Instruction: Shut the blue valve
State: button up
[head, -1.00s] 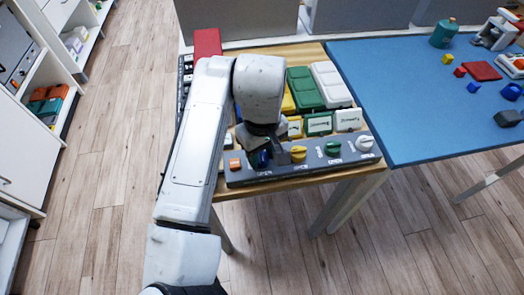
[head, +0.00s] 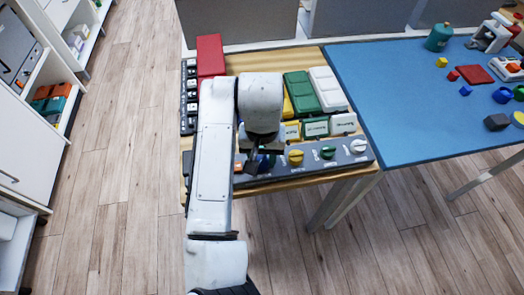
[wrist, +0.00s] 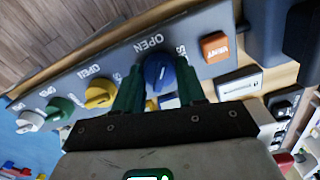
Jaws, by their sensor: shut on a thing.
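The blue valve (wrist: 158,72) is a round knob on a grey panel (wrist: 205,22), with OPEN printed beside it and a second, partly hidden label on its other side. My gripper (wrist: 160,84) has its two green-looking fingers on either side of the knob, shut on it. In the head view my gripper (head: 256,163) is low over the left part of the panel, and only a little of the blue valve (head: 268,162) shows past it. I cannot tell the knob's exact pointer position.
Yellow (head: 295,157), green (head: 328,153) and white (head: 358,146) knobs stand to the right on the panel. An orange button (wrist: 215,47) is close beside the blue valve. Boxes, including a red one (head: 210,56), lie behind. A blue table (head: 400,100) adjoins at right.

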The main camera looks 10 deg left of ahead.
aim_at(262, 158)
jog(key=m+p, duration=0.2)
jog(key=m, duration=0.3)
jog(key=shift+r+m, duration=0.1)
jog(key=shift+m, duration=0.2)
jog(key=m+p, duration=0.1)
jog(key=m, duration=0.4)
jog(key=shift+p, duration=0.35)
jog(key=o, duration=1.1)
jog(key=shift+c, duration=0.2)
notch_tip(262, 158, up, 11)
jog(key=shift+f+p, duration=0.2)
jog(key=shift+p, duration=0.15)
